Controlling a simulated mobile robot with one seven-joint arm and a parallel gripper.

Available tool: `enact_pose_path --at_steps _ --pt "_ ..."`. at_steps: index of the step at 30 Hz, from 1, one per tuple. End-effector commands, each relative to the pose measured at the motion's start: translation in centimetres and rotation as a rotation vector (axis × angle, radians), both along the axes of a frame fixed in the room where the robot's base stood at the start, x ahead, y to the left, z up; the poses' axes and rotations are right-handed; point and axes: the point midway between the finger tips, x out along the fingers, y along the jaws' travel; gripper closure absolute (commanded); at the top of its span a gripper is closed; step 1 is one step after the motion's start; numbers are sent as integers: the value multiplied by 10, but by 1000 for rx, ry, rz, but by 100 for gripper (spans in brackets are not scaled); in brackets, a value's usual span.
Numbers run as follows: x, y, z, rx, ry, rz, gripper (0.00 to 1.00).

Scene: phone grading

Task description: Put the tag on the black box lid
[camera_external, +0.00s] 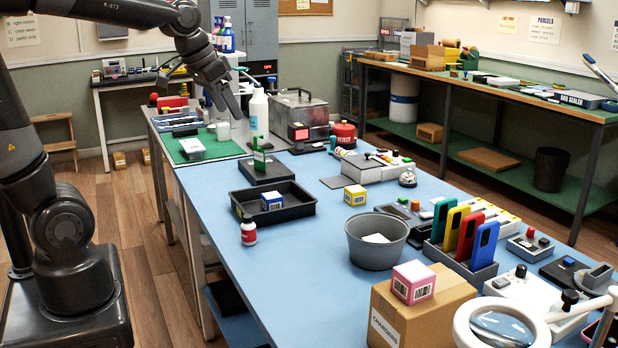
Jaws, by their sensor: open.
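A flat black box (266,174) sits on the blue table, toward its far left end. A small upright green piece (259,157) stands on or just behind its top; I cannot tell whether this is the tag. No other thing shows clearly as a tag. My gripper (238,114) is open and points down over the far part of the bench, left of a white bottle (259,113). It is up and behind the black box in the picture, apart from it. Nothing shows between the fingers, though they are small here.
The table's left front is clear.

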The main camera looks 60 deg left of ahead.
Motion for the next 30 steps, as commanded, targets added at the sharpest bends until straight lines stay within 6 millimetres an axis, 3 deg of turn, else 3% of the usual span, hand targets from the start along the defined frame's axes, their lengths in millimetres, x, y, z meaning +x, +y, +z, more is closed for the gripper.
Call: enact_pose_path --at_steps 1,6,12,18,30 --pt "-18 -15 0 3 -10 -22 30" --pt "-75 -52 -13 4 -25 -72 30" --pt "-118 -72 -31 3 -36 -110 30" --pt "-131 -77 -38 3 -37 -120 30" --pt "-130 -77 -38 3 -37 -118 30"
